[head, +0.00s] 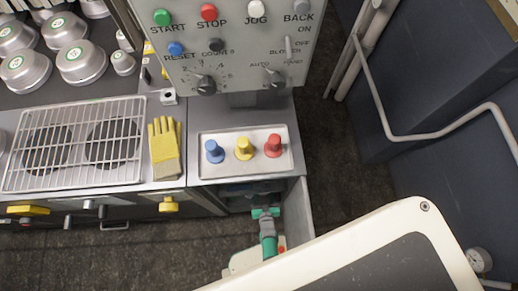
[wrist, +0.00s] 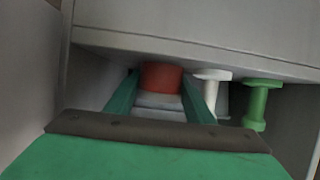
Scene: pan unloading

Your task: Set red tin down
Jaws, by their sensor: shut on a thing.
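The red tin (wrist: 161,77) shows in the wrist view between the two green fingers of my gripper (wrist: 163,84), which is shut on it. The tin is inside a shadowed grey compartment, under its upper edge. A pale surface shows just below the tin; I cannot tell whether the tin touches it. In the head view my gripper (head: 265,213) is at the opening under the counter, below the tray, and the tin is hidden there.
A white knobbed piece (wrist: 212,78) and a green one (wrist: 258,105) stand right of the fingers. Above, a tray (head: 205,174) holds blue, yellow and red knobbed pieces. A grey panel (head: 298,215) borders the opening on the right. A yellow glove (head: 164,146) lies left.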

